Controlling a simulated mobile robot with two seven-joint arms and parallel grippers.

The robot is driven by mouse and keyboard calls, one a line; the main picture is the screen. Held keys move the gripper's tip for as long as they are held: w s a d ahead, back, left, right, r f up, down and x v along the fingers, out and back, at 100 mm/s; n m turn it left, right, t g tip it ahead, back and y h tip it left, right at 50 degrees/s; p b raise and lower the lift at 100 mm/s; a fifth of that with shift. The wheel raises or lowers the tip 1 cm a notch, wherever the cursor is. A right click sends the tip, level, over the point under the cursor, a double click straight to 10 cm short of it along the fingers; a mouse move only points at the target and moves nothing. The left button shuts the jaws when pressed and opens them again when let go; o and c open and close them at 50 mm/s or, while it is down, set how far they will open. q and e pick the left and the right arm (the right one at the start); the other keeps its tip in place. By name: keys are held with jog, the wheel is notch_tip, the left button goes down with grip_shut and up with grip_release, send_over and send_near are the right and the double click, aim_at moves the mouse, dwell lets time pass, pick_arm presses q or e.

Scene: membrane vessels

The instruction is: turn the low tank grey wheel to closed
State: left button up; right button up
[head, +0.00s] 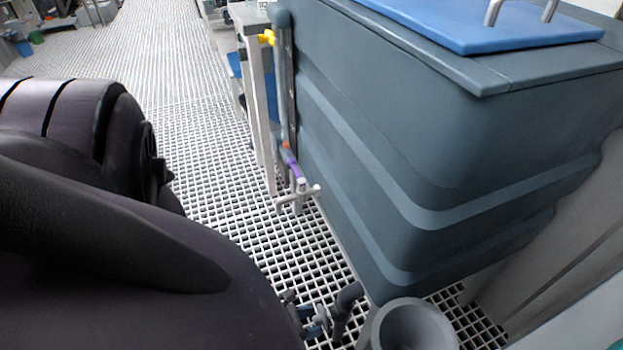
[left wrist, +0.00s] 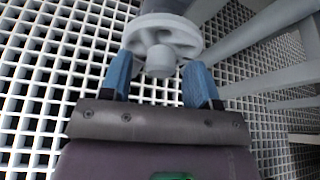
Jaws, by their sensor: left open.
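In the left wrist view, a pale grey spoked wheel (left wrist: 180,32) with a round hub is at the top middle. My left gripper (left wrist: 159,72) is open, with its two blue fingers pointing at the wheel. The fingertips lie at the left and right of the wheel's near rim; whether they touch it I cannot tell. In the head view my dark left arm covers the lower left, and small blue parts that look like my left gripper (head: 318,320) show at the bottom. The wheel cannot be made out there. My right gripper is not in view.
A large grey-green tank (head: 400,150) with a blue lid (head: 480,22) fills the right. A pipe with a yellow handle (head: 267,38) and a light grey valve handle (head: 298,193) runs down its left side. A grey open cylinder (head: 412,325) stands at the bottom. White grating floor (head: 190,110) is free at left.

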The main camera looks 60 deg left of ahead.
pick_arm(q)
jog(key=c, duration=0.9)
jog(key=shift+d+m+y, duration=0.15)
jog(key=shift+m+y, duration=0.85)
jog(key=shift+m, duration=0.2)
jog(key=shift+m+y, duration=0.7)
jog(key=shift+m, duration=0.4)
jog(key=shift+t, duration=0.3)
jog(key=o, duration=0.9)
